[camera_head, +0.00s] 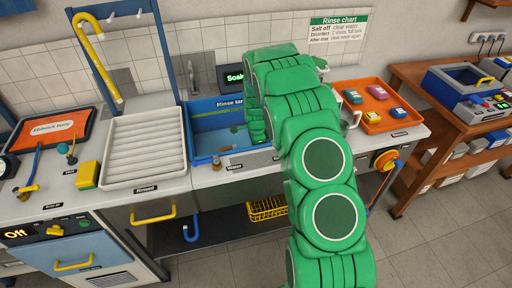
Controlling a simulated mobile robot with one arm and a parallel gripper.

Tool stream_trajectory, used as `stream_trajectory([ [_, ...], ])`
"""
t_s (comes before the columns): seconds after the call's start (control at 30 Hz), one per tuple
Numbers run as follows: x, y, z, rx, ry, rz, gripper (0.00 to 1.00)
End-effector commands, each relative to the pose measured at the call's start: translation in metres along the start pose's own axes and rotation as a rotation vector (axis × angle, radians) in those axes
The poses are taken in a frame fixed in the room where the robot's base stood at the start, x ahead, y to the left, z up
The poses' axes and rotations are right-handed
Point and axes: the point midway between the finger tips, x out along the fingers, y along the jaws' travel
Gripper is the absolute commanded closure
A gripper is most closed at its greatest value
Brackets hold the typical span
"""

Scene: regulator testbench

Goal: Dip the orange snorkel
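A yellow-orange curved tube (98,58), snorkel-like in shape, hangs on the blue upright frame at the back left. I see no other thing that is clearly an orange snorkel. The blue rinse tank (188,128) is set in the counter at centre, with blue water (212,139) in its visible left part. My green arm rises from the bottom, bends over the counter and comes down at the tank's right part, which it hides. My gripper's fingers are hidden behind the arm, so I cannot see whether they hold anything.
A white ribbed drainer (145,148) lies left of the tank, with a yellow block (87,175) beside it. An orange tray (378,126) with several coloured blocks stands right of my arm. A wooden bench (425,104) bears a blue-grey machine (466,92) at far right.

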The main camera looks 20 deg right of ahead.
Motion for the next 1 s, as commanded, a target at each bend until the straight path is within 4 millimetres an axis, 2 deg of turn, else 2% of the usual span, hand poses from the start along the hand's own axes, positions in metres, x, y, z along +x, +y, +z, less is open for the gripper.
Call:
stream_trajectory([
  [0.37,0.001,0.011,0.0,0.0,-0.001,0.003,1.0],
  [1.0,0.0,-0.011,0.0,0.0,0.0,0.0,1.0],
])
